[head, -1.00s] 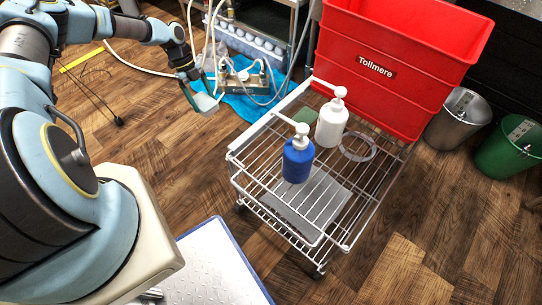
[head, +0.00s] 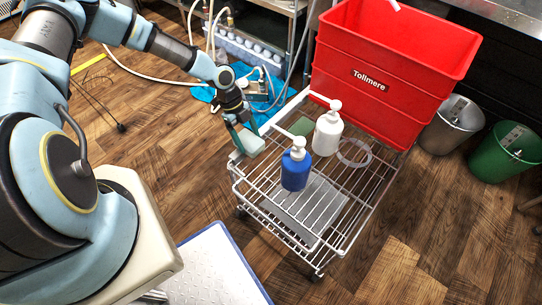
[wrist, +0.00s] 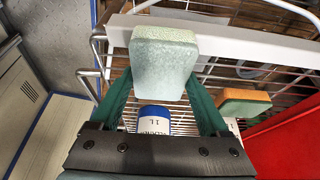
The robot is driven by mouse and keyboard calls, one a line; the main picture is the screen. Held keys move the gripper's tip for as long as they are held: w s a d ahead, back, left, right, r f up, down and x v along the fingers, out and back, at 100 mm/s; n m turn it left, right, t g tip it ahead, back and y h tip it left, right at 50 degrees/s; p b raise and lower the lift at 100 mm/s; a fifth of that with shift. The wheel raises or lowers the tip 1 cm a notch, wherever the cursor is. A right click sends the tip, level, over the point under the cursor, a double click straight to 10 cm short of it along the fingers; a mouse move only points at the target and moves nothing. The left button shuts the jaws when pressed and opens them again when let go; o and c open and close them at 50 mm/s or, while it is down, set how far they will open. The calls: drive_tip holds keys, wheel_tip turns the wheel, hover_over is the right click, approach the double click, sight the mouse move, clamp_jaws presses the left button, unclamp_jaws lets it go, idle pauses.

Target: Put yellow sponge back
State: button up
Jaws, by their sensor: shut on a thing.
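My gripper (head: 242,137) is shut on a sponge (head: 250,145) with a pale grey-green face, above the left corner of a white wire cart (head: 345,245). In the wrist view the sponge (wrist: 163,68) sits between my teal fingers, and a thin pale yellow layer shows along its top edge. A second sponge, orange with a green side (wrist: 243,103), lies on the cart in the wrist view. Its green top (head: 303,128) shows in the head view, partly hidden behind the bottles. I cannot tell whether the held sponge touches the cart rail.
A blue pump bottle (head: 295,170) and a white pump bottle (head: 328,132) stand on the cart close to my gripper. A clear ring (head: 355,153) lies right of them. A red Tollmere tub (head: 390,75) stands behind. The cart's front wires are clear.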

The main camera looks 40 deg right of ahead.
drive_tip(key=s, duration=0.2)
drive_tip(key=s+d, duration=0.1)
drive_tip(key=s+b, duration=0.1)
drive_tip(key=s, duration=0.1)
drive_tip(key=shift+s+d, duration=0.3)
drive_tip(key=shift+s, duration=0.05)
drive_tip(key=s+b, duration=0.2)
drive_tip(key=s+d+f, duration=0.1)
drive_tip(key=s, duration=0.1)
drive_tip(key=shift+b, duration=0.4)
drive_tip(key=shift+w+f+b, duration=0.15)
drive_tip(key=shift+f+b, duration=0.2)
drive_tip(key=shift+b, duration=0.2)
drive_tip(key=shift+r, duration=0.1)
drive_tip(key=o, duration=1.3)
drive_tip(key=shift+r, duration=0.1)
